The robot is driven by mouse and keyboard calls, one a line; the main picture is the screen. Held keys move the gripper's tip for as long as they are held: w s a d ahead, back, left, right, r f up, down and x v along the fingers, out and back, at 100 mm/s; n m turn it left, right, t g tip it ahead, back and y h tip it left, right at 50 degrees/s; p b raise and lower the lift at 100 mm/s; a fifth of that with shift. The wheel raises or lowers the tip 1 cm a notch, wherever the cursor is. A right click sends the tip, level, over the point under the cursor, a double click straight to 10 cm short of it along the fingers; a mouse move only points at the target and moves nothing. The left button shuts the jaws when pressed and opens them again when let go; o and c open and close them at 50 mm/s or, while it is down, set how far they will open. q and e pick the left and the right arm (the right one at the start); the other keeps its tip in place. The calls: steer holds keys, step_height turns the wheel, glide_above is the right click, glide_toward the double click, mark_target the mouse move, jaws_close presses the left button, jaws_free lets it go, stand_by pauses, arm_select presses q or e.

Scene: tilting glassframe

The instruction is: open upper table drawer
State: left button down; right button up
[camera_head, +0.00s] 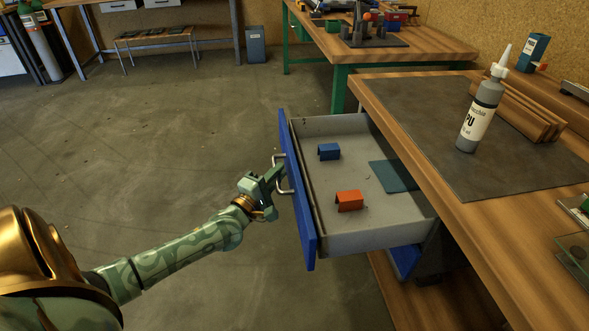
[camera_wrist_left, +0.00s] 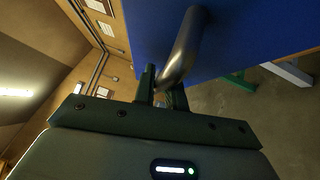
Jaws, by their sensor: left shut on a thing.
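The upper table drawer (camera_head: 352,222) stands pulled far out from under the wooden workbench (camera_head: 480,231). Its blue front (camera_head: 297,195) faces left, and a metal handle (camera_head: 284,173) is on it. My left gripper (camera_head: 277,177) is shut on the handle. In the left wrist view the handle bar (camera_wrist_left: 184,45) runs from the blue front (camera_wrist_left: 245,32) down between the fingers of my left gripper (camera_wrist_left: 162,92). Inside the drawer lie a blue block (camera_head: 329,151), an orange block (camera_head: 349,200) and a flat teal piece (camera_head: 394,176). My right gripper is not in view.
A glue bottle (camera_head: 480,112) stands on the dark mat (camera_head: 430,120) on the workbench, near stacked wooden strips (camera_head: 525,108). A blue lower drawer (camera_head: 404,261) shows below. Another bench (camera_head: 420,50) stands behind. The floor left of the drawer is clear.

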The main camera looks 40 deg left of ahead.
arm_select(q)
steer(key=s+a, duration=0.2)
steer(key=s, duration=0.1)
steer(key=shift+s+a+f, duration=0.1)
steer(key=shift+s+a, duration=0.15)
steer(key=shift+a, duration=0.15)
steer(key=shift+s+a, duration=0.2)
steer(key=shift+s, duration=0.05)
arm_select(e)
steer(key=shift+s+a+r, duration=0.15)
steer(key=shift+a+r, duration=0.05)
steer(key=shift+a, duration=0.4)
arm_select(q)
steer(key=c, duration=1.7)
jaws_free()
steer(key=s+p, duration=0.1)
steer(key=s, duration=0.4)
steer(key=s+d+f+p, duration=0.1)
steer(key=s+p, duration=0.1)
steer(key=s, duration=0.3)
steer(key=s+f+p, duration=0.1)
steer(key=s, duration=0.5)
steer(key=shift+d+p, duration=0.2)
steer(key=shift+p, duration=0.2)
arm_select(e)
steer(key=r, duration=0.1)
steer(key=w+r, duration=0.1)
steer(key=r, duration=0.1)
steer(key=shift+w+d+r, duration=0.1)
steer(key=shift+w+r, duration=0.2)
